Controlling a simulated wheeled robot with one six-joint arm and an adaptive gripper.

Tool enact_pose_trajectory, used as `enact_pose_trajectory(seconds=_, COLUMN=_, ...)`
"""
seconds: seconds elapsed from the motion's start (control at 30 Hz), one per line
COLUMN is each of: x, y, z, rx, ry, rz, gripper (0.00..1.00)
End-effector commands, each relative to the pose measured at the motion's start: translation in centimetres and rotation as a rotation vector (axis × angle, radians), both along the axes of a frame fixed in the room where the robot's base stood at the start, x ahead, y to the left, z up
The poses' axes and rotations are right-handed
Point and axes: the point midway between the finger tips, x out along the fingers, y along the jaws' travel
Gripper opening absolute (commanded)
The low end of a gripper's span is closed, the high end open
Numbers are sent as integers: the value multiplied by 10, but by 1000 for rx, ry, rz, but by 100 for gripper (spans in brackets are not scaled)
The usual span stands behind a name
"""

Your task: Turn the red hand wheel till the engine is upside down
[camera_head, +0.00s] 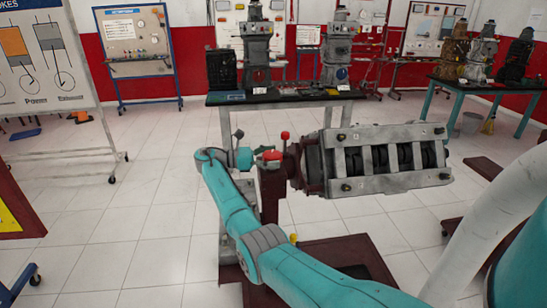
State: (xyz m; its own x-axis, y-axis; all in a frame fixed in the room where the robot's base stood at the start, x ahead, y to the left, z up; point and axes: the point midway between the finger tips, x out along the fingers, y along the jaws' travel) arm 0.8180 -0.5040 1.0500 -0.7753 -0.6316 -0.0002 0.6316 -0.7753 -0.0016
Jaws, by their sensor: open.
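The engine (385,160) is a grey block lying lengthwise on a dark red stand (271,195). A slotted side with several dark openings faces me. Red parts of the hand wheel show at the engine's left end: a red piece (269,156) and a red knob (285,135) on a short stalk. The wheel's full rim cannot be made out. My gripper (255,156) is open at the end of my teal arm, just left of the red piece. It is very close to it; I cannot tell whether they touch. The fingertips are small and partly hidden.
The stand's dark base (335,262) spreads over the white tiled floor below my arm. A black-topped table (285,97) with engine models stands behind. Another table (490,88) with engines is at the right back. A whiteboard (47,52) stands left. Floor at left centre is clear.

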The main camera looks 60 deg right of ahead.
Motion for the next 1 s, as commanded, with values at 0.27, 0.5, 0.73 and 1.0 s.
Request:
enact_pose_trajectory(seconds=0.27, x=0, y=0, z=21, rx=-3, ry=-5, rz=1, gripper=92)
enact_pose_trajectory(seconds=0.5, x=0, y=0, z=64, rx=-2, ry=-3, rz=0, gripper=92)
enact_pose_trajectory(seconds=0.73, x=0, y=0, z=93, rx=0, ry=-1, rz=0, gripper=92)
enact_pose_trajectory(seconds=1.0, x=0, y=0, z=100, rx=1, ry=1, rz=0, gripper=92)
